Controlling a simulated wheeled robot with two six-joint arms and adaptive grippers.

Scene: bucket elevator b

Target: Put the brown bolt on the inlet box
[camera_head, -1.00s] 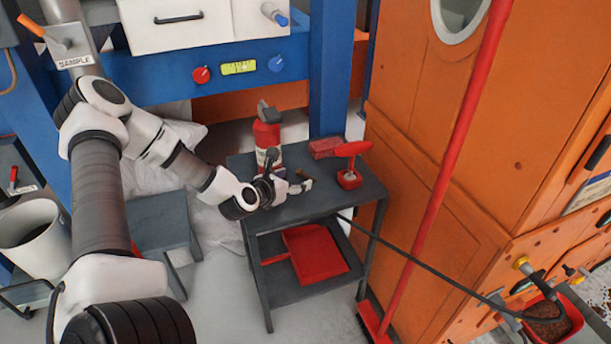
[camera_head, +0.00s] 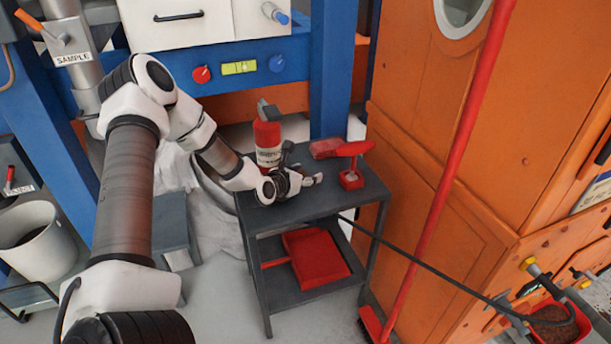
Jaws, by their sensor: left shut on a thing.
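My left gripper (camera_head: 312,180) is low over the top of the dark grey cart (camera_head: 345,196), fingers pointing right. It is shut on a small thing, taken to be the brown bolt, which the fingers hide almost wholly. The bolt cannot be made out clearly anywhere else on the cart top. A tall orange housing (camera_head: 440,150) with a round window stands to the right of the cart. I cannot tell which part in view is the inlet box. My right gripper is not in view.
A red dustpan (camera_head: 315,258) lies on the lower shelf. A red pole (camera_head: 450,150) leans before the housing. A black cable (camera_head: 420,258) crosses to the right.

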